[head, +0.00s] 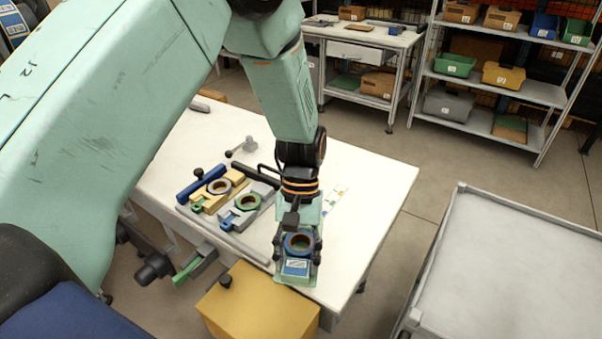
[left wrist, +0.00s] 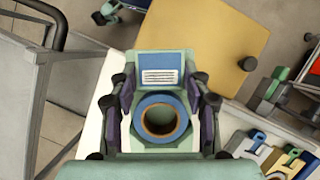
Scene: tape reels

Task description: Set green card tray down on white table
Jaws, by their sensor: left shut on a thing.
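The green card tray (head: 298,280) is pale green and carries a blue card with a white label (head: 296,267) and a blue tape reel (head: 299,242). My left gripper (head: 298,250) is shut on the tray, one finger at each side. In the left wrist view the tray (left wrist: 204,62) sits between the dark fingers (left wrist: 160,103), with the blue reel (left wrist: 183,118) nearest the palm. The tray is over the front edge area of the white table (head: 370,190). I cannot tell whether its underside touches the table. My right gripper is not in view.
A yellow box (head: 262,308) stands just in front of the table edge, beside the tray. The table's right side is mostly clear. A grey cart (head: 510,275) stands at right.

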